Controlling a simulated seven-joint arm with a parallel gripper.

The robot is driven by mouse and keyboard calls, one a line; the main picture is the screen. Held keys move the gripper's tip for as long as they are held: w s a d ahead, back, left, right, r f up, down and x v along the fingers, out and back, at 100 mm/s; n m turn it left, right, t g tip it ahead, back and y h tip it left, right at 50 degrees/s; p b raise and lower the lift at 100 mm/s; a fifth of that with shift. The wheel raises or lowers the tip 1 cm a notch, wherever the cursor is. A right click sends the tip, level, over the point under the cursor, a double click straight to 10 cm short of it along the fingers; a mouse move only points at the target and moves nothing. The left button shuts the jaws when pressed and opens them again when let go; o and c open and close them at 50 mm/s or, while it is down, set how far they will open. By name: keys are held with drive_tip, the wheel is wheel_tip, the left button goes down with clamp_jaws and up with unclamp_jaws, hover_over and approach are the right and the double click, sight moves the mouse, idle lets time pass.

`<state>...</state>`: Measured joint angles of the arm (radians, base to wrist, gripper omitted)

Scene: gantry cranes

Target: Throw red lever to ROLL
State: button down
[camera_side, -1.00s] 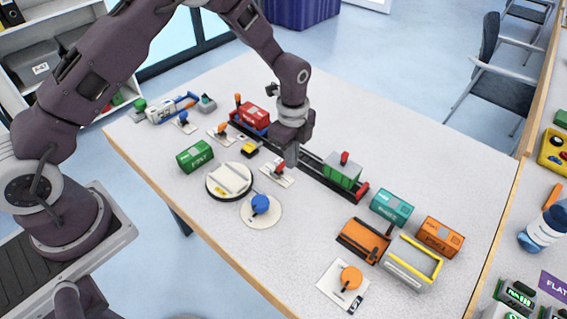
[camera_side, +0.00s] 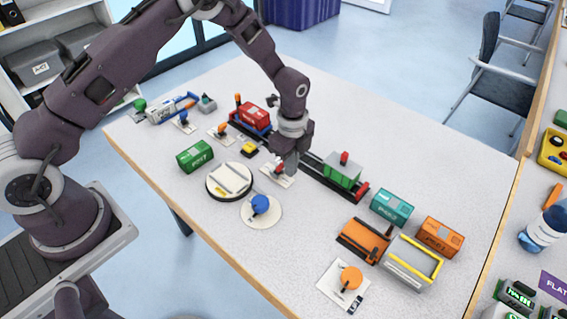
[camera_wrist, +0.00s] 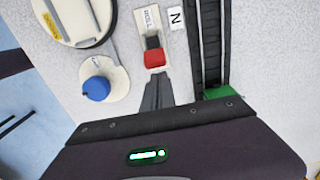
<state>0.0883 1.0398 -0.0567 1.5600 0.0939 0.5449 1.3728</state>
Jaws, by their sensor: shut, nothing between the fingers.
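The red lever (camera_side: 279,167) stands on a small white plate (camera_side: 270,176) at the middle of the table, partly hidden by my gripper in the side view. In the wrist view the red lever handle (camera_wrist: 154,58) sits on its dark stem, with ROLL lettering on the plate (camera_wrist: 147,20) above it. My gripper (camera_side: 289,171) is shut and empty, low at the lever's right side. In the wrist view its fingertips (camera_wrist: 157,78) are just below the red handle; I cannot tell whether they touch it.
A black rail track (camera_side: 318,171) with a green-and-grey car (camera_side: 342,172) runs close by on the right. A round turntable (camera_side: 229,181) and a blue knob (camera_side: 260,204) lie to the left. A small N tag (camera_wrist: 176,19) lies beside the lever plate.

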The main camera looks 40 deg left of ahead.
drive_tip(key=shift+a, duration=0.15)
drive_tip(key=shift+a, duration=1.8)
drive_tip(key=shift+d+r, duration=0.1)
drive_tip(key=shift+d, duration=0.5)
drive_tip(key=shift+r, duration=3.4)
